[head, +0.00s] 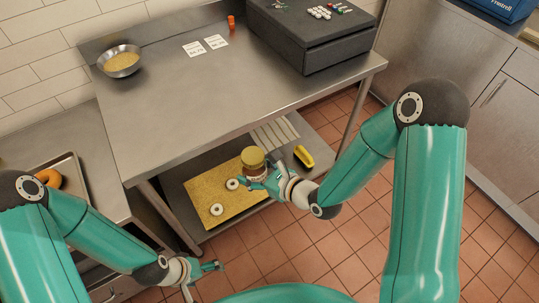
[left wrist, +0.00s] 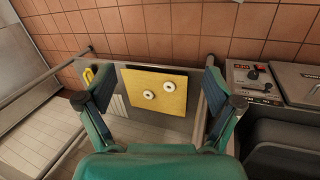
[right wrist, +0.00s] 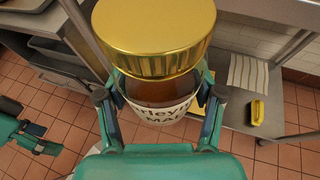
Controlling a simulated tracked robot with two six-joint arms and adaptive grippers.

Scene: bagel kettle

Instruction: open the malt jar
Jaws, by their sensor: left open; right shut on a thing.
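The malt jar (head: 254,162) has a gold lid and is held upright in my right gripper (head: 262,178), in front of the steel table and above the lower shelf. In the right wrist view the gold lid (right wrist: 153,36) sits on the jar, and the fingers grip the labelled body (right wrist: 158,104) below it. The lower part of the jar is hidden by the gripper. My left gripper (head: 203,277) is open and empty at the lower left, apart from the jar. Its spread fingers show in the left wrist view (left wrist: 151,88).
The lower shelf holds a yellow board (head: 230,193) with two white rings, a striped cloth (head: 275,133) and a yellow brush-like item (head: 304,156). On the tabletop are a metal bowl (head: 120,62), cards (head: 205,46), an orange bottle (head: 231,22) and a dark box (head: 312,40). The table's front middle is clear.

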